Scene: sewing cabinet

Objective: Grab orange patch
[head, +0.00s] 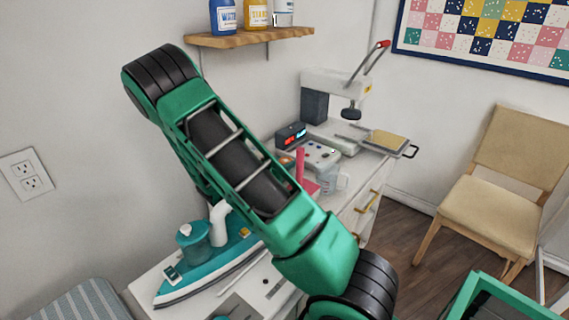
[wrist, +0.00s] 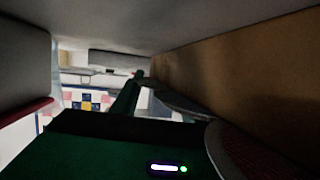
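I cannot make out an orange patch for certain. A small orange spot (head: 286,161) shows in the head view on the cabinet top, at the edge of my green arm, partly hidden by it. A small yellow-orange piece (head: 245,232) lies by the teal and white iron (head: 205,262). My gripper does not show in the head view. No patch shows there.
The white cabinet (head: 368,186) carries a heat press (head: 333,90), a small display box (head: 291,135), a pink upright piece (head: 300,170) and a clear cup (head: 334,181). A shelf (head: 250,38) with bottles hangs above. A chair (head: 490,200) stands right, with some bare floor beside it.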

